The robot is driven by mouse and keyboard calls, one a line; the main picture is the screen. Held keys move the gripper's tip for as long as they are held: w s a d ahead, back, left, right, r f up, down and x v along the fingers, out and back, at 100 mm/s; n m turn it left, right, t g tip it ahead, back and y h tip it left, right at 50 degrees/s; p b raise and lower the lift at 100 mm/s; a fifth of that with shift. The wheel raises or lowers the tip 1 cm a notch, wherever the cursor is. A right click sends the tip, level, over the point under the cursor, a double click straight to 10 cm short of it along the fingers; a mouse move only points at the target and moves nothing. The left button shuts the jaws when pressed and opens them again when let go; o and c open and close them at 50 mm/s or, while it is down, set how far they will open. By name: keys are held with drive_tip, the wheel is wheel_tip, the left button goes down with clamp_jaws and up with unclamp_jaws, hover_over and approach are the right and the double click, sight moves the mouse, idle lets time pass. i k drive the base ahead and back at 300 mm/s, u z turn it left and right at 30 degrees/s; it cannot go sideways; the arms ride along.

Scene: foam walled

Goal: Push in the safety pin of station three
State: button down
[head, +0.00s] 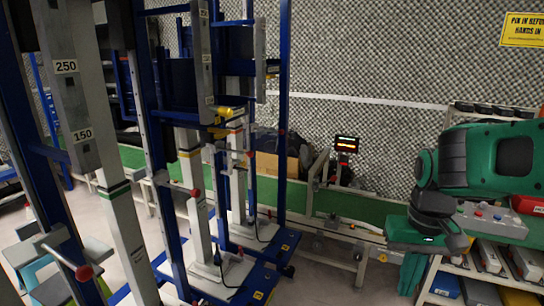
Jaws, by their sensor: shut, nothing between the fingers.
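Several tall stations with blue frames and pale grey posts stand in a row on the left and in the middle. Pins with red ball knobs stick out sideways from them. The nearest red-knobbed pin (84,272) is at the lower left. Another red-knobbed pin (196,192) is on the middle station, and a smaller red-knobbed pin (250,153) is farther back. I cannot read which station is number three, or tell how deep any pin sits. Green and black links of my arm show at the right, well apart from the pins. My gripper cannot be made out.
A green-topped conveyor (345,206) runs behind the stations. A shelf rack (483,275) is at the lower right, with a grey button box (490,215) above. Grey floor (325,270) is open between stations and rack.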

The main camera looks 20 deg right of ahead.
sight(250, 154)
drive_tip(key=k, duration=1.3)
drive_tip(key=z, duration=0.55)
drive_tip(key=i, duration=1.9)
drive_tip(key=u, duration=0.35)
